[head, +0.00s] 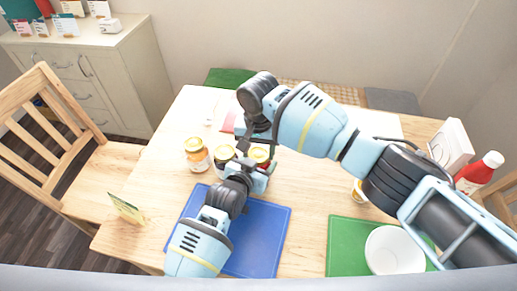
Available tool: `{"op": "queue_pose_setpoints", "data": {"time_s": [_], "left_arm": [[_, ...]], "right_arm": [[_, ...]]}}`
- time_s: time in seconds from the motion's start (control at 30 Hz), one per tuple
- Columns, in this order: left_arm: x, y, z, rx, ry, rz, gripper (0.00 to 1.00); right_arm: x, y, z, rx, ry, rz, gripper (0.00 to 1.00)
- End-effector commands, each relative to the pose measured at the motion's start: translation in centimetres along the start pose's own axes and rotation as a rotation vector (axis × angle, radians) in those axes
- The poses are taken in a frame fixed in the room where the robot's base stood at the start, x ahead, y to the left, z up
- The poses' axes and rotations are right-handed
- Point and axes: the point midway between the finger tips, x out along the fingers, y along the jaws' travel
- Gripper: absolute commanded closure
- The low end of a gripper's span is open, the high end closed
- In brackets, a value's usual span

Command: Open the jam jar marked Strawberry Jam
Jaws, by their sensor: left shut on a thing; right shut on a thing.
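A jar with a gold lid and dark red contents (260,155) stands on the wooden table, partly hidden by both grippers; its label cannot be read. My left gripper (257,172) reaches in from the near side, low, and is shut on this jar's body. My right gripper (258,140) comes down from above and is shut at the jar's lid. The fingertips are largely hidden. The lid appears to be on the jar.
A blue mat (268,240) lies under my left arm. A red bottle (480,173) and white box (451,145) stand right. A card (127,208) stands at the left edge.

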Motion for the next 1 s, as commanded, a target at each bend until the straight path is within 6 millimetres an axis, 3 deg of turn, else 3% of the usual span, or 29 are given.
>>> {"op": "queue_pose_setpoints", "data": {"time_s": [0.23, 0.57, 0.6, 0.73, 1.0], "left_arm": [[0.00, -0.06, 0.08, 0.000, -0.002, -0.001, 1.00], [0.00, -0.07, 0.08, 0.000, -0.002, -0.001, 1.00], [0.00, -0.07, 0.08, 0.000, -0.002, -0.001, 1.00], [0.00, -0.07, 0.09, 0.000, -0.002, -0.001, 1.00], [0.00, -0.06, 0.08, 0.001, -0.002, -0.001, 1.00]], "right_arm": [[0.01, 0.04, 0.00, -0.223, -0.001, 0.002, 0.74], [0.01, 0.07, -0.01, -0.257, -0.001, 0.002, 0.74], [0.01, 0.07, -0.01, -0.257, -0.001, 0.002, 0.44], [0.01, 0.07, -0.01, -0.256, -0.001, 0.002, 0.27], [-0.03, 0.04, -0.02, -0.256, 0.000, 0.001, 0.25]]}}
